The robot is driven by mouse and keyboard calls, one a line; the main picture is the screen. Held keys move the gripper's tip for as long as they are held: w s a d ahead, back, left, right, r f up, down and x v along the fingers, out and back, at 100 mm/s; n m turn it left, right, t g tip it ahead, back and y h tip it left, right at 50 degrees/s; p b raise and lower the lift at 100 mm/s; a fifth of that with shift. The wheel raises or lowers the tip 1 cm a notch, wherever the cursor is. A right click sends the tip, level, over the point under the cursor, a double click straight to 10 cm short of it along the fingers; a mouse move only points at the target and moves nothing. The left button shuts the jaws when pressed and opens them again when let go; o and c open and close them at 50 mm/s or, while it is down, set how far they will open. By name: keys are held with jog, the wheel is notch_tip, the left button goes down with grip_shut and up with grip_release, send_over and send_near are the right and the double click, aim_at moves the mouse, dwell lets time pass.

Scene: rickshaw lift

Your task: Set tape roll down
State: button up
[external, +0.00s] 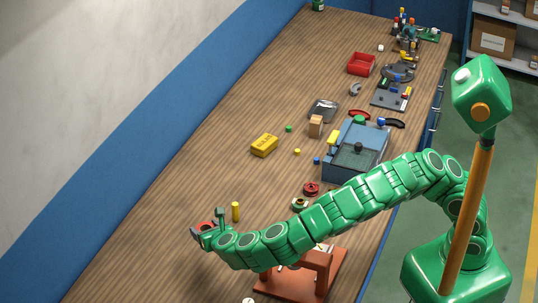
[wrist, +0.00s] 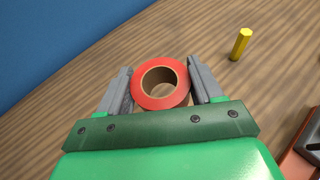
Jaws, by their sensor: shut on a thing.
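A red tape roll (wrist: 179,78) with a brown cardboard core sits between the two grey fingers of my gripper (wrist: 160,85) in the wrist view. The fingers are shut on its sides. In the external view my gripper (external: 213,229) is at the near left part of the wooden table, and a bit of the red roll (external: 204,226) shows beside it. Bare table top (external: 150,225) lies beneath and around it. I cannot tell whether the roll touches the wood.
A yellow post (external: 236,211) stands just right of my gripper and also shows in the wrist view (wrist: 241,44). An orange stand (external: 322,268) is under my arm. A yellow box (external: 264,145) and a blue machine (external: 357,150) are farther back. The left table side is clear.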

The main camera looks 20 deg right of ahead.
aim_at(209, 261)
jog(key=shift+f, duration=5.4)
jog(key=shift+f, duration=0.1)
jog(key=o, duration=1.1)
jog(key=shift+c, duration=0.2)
jog(key=v, duration=1.2)
jog(key=shift+d, duration=0.1)
